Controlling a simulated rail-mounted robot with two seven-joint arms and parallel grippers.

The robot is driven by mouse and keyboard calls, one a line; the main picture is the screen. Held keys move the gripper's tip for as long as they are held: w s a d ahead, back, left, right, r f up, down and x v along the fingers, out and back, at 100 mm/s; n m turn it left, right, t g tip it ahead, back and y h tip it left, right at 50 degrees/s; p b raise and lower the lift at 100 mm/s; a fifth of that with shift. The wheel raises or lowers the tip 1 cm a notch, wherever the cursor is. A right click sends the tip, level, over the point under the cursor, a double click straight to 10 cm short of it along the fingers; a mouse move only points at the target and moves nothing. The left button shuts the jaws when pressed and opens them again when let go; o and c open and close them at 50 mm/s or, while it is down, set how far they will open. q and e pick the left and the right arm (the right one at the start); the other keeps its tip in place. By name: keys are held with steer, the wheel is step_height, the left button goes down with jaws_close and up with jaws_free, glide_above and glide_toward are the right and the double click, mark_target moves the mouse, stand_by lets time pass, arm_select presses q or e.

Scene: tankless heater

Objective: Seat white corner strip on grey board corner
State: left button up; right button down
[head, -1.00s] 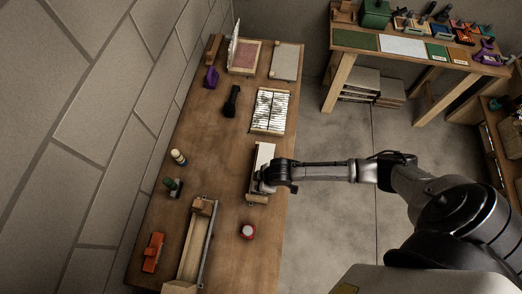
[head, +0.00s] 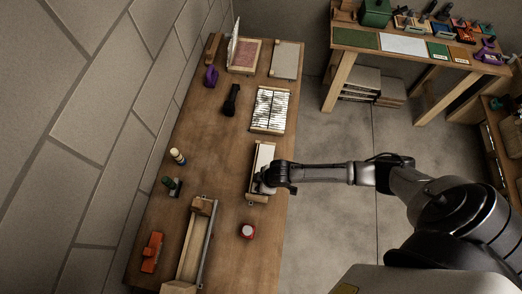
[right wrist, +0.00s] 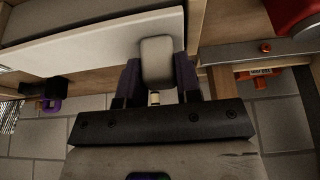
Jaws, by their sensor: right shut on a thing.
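My right gripper (head: 266,187) is at the near end of a wooden holder (head: 251,186) with a pale board (head: 264,157) in it. In the right wrist view its dark fingers (right wrist: 157,88) are shut on a pale rounded piece (right wrist: 157,58). This piece overlaps the right end of a long white slab edge (right wrist: 95,42); I cannot tell whether they touch. I cannot tell for sure whether the held piece is the white corner strip. The gripper hides the board's near corner in the head view. My left gripper is not in view.
A red and white round container (head: 247,231) and a long wooden channel (head: 196,245) stand nearer. An orange tool (head: 152,252) lies left. The table's middle is mostly clear; its right edge is close to the holder.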

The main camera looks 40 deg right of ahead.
steer(key=shift+f, duration=0.75)
stand_by(1.7)
steer(key=shift+p, duration=0.3)
stand_by(0.8)
steer(key=c, duration=0.7)
jaws_free()
steer(key=shift+c, duration=0.2)
steer(key=v, duration=1.4)
